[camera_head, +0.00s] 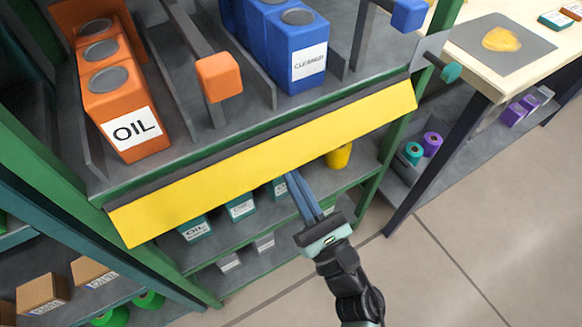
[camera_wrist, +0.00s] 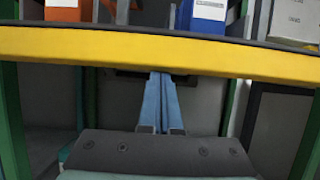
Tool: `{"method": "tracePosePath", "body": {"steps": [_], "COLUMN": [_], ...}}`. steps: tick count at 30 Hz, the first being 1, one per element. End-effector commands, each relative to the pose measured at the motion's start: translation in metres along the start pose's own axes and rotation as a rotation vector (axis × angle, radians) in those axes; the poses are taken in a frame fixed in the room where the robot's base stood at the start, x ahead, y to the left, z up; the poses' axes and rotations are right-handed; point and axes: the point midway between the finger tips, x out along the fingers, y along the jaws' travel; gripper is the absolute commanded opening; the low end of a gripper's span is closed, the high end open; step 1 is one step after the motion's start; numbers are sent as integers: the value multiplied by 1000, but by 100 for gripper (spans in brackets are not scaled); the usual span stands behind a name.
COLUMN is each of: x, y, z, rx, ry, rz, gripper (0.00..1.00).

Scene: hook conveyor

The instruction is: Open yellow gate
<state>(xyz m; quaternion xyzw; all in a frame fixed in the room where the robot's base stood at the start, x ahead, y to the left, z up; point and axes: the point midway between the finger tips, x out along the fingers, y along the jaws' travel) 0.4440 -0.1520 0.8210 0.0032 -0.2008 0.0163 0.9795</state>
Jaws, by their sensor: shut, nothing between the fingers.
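The yellow gate (camera_head: 265,158) is a long flat bar along the front edge of the upper shelf in the head view, tilted outward. It also spans the whole width of the wrist view (camera_wrist: 160,50). My gripper (camera_head: 292,176) has its two blue fingers together, with nothing between them. The fingertips are at the gate's lower edge, near its middle. In the wrist view the fingers (camera_wrist: 160,78) point at the gate's lower edge and their tips reach it. I cannot tell whether they touch the gate or lie under it.
Behind the gate stand orange oil containers (camera_head: 120,105) and blue cleaner containers (camera_head: 290,45). An orange block-ended bar (camera_head: 219,76) sticks out between them. Lower shelves hold teal oil boxes (camera_head: 195,229) and a yellow cylinder (camera_head: 339,156). A wooden table (camera_head: 465,50) stands at the right; the floor in front is clear.

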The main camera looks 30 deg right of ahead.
Motion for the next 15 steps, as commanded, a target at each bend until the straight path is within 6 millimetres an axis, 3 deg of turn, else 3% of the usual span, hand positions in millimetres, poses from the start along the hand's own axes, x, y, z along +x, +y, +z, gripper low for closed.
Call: {"method": "tracePosePath", "body": {"steps": [9, 15], "x": [0, 3], "y": [0, -2], "z": [-1, -17], "rx": [0, -1], "ry": [-4, -5], "rz": [0, 1], "gripper": [0, 0]}}
